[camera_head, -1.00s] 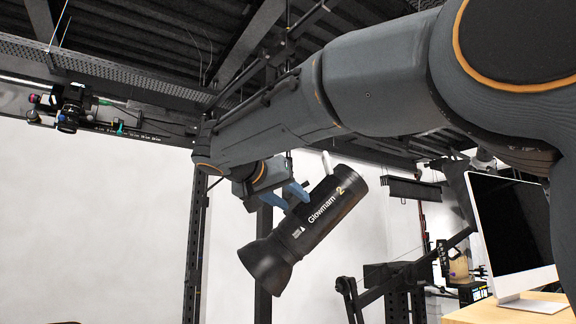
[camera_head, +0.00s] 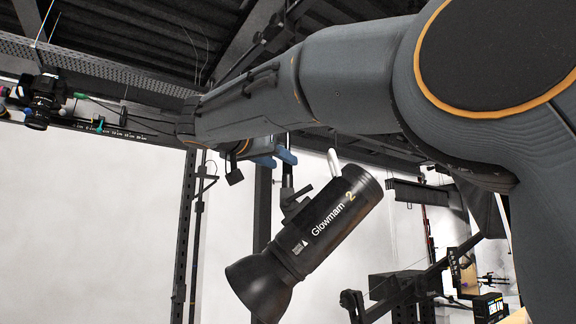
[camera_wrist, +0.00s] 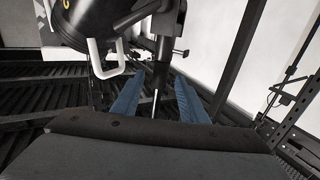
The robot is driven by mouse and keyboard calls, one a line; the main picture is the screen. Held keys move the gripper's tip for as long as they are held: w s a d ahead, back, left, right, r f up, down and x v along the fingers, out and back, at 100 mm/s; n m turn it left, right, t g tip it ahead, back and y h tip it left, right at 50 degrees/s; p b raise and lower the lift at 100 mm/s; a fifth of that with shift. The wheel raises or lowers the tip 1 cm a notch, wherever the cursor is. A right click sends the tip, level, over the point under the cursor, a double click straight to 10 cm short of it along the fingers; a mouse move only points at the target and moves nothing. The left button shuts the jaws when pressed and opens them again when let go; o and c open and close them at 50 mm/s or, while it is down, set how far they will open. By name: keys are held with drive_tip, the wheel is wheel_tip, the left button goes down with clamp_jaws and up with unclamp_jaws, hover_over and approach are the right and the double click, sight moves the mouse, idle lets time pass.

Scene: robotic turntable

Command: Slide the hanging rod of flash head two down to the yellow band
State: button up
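Flash head two (camera_head: 312,235), a black cylinder marked "Glowmarn 2", hangs tilted in the head view, its wide end low at left. A white handle (camera_head: 334,162) stands at its upper end. Its dark hanging rod (camera_head: 288,178) rises from a side bracket (camera_head: 292,205). My gripper (camera_head: 285,157) is at the rod, above the bracket. In the wrist view, my gripper (camera_wrist: 160,78) has its blue fingers apart, with the rod (camera_wrist: 162,52) running between them; I cannot tell whether they touch it. The yellow band does not show in either view.
A dark overhead frame (camera_head: 110,78) carries a camera (camera_head: 40,100) at left. A dark upright post (camera_head: 190,235) stands behind the gripper. More dark stand parts (camera_head: 400,285) are at lower right. The white wall area at left is clear.

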sight(285, 164)
drive_tip(key=shift+p+x, duration=0.75)
drive_tip(key=shift+x, duration=1.5)
clamp_jaws()
